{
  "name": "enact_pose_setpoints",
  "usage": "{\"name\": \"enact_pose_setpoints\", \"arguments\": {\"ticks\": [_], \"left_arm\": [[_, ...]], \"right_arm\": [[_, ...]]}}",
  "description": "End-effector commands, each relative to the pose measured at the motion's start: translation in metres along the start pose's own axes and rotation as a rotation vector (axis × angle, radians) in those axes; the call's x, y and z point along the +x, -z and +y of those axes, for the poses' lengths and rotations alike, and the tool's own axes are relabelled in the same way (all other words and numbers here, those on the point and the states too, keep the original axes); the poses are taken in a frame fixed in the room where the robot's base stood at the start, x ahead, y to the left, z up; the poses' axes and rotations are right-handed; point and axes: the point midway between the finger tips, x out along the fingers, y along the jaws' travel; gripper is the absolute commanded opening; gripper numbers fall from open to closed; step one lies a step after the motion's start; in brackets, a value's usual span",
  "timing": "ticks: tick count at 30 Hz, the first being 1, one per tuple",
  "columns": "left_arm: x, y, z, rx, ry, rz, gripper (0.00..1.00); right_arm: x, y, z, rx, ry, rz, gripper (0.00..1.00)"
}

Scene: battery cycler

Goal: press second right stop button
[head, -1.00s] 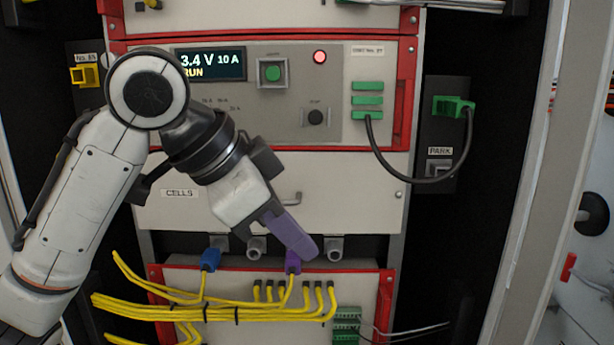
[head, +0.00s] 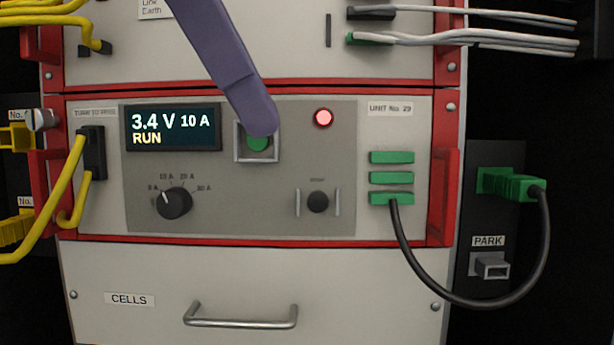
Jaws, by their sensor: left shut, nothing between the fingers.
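The cycler unit's front panel (head: 280,210) fills the middle of the head view, with a lit display (head: 174,127) reading 3.4 V, 10 A, RUN. A green square-framed button (head: 257,144) sits right of the display. My left gripper (head: 262,125) comes down from the top edge, its purple fingers shut and empty. The fingertip overlaps the upper part of the green button; I cannot tell whether it touches. A red lamp (head: 323,118) glows to the right. A black round button (head: 318,202) between two upright guards sits below the lamp; its small label is hard to read. My right gripper is not in view.
A rotary knob (head: 174,202) sits below the display. Green sockets (head: 391,178) at the right carry a black looped cable (head: 465,301) to a green plug (head: 512,184). Yellow cables (head: 70,190) hang at the left. A drawer handle (head: 241,318) juts out below.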

Motion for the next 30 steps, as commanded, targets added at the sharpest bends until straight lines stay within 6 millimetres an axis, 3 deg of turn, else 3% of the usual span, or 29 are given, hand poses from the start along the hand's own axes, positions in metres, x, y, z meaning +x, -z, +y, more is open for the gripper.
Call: {"name": "enact_pose_setpoints", "arguments": {"ticks": [14, 29, 30], "left_arm": [[0.008, 0.000, 0.000, 0.000, -0.002, -0.001, 0.00], [0.103, -0.001, 0.000, -0.001, -0.002, -0.002, 0.00], [0.103, 0.001, -0.008, -0.005, 0.000, 0.000, 0.00]], "right_arm": [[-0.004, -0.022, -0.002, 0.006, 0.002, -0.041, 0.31], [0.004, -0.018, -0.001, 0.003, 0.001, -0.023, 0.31], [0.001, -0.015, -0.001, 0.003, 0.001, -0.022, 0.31]]}}
